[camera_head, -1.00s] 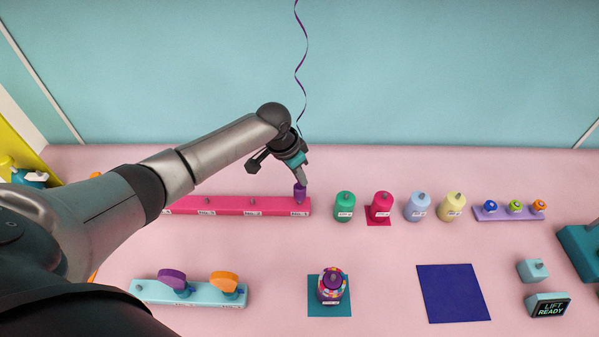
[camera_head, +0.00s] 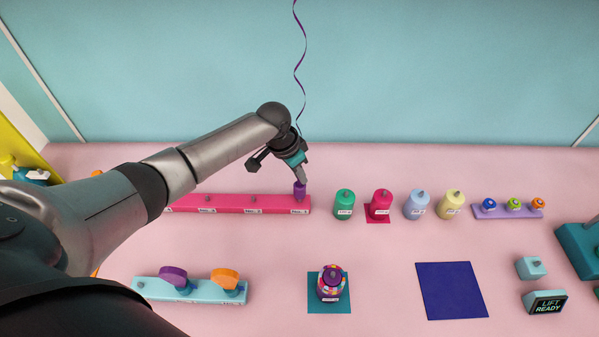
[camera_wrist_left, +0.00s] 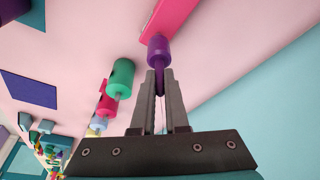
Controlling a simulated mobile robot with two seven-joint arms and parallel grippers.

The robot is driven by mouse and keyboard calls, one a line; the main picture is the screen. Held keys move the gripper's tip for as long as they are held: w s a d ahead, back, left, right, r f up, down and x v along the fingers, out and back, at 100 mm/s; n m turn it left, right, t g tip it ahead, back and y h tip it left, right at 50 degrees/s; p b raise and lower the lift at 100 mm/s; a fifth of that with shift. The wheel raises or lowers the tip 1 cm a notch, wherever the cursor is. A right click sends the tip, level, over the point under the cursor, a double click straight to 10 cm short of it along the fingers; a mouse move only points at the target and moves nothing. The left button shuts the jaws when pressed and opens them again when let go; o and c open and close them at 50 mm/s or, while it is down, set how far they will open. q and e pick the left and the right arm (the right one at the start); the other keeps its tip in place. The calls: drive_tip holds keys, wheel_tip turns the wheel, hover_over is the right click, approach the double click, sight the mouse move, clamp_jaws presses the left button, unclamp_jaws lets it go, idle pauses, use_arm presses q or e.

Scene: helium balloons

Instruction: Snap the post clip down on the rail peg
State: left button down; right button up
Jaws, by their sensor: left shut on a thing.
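The post clip is a small purple cylinder (camera_head: 299,189) with a purple ribbon (camera_head: 300,60) rising from above it. It stands at the right end of the pink rail (camera_head: 230,203), over where a peg would be; that peg is hidden. My left gripper (camera_head: 301,175) points down at the clip's top. In the left wrist view the fingers (camera_wrist_left: 160,88) are close together at the top of the purple clip (camera_wrist_left: 159,50), with the ribbon running between them. The clip's lower end meets the pink rail (camera_wrist_left: 170,14); whether it is fully seated I cannot tell. My right gripper is out of view.
Green (camera_head: 344,204), red (camera_head: 380,204), blue (camera_head: 417,205) and yellow (camera_head: 451,204) weights stand right of the rail. A lilac strip (camera_head: 507,214) with coloured knobs lies beyond. A patterned weight (camera_head: 332,284) and a dark blue mat (camera_head: 451,291) are in front. Pink table between is clear.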

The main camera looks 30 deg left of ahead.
use_arm(q)
drive_tip(key=shift+f+b, duration=0.75)
drive_tip(key=shift+f, duration=0.6)
drive_tip(key=c, duration=0.8)
unclamp_jaws()
drive_tip(key=shift+c, duration=0.2)
drive_tip(key=p+v, duration=0.6)
drive_tip(key=v, duration=0.2)
drive_tip(key=shift+p, duration=0.3)
drive_tip(key=shift+d, duration=0.1)
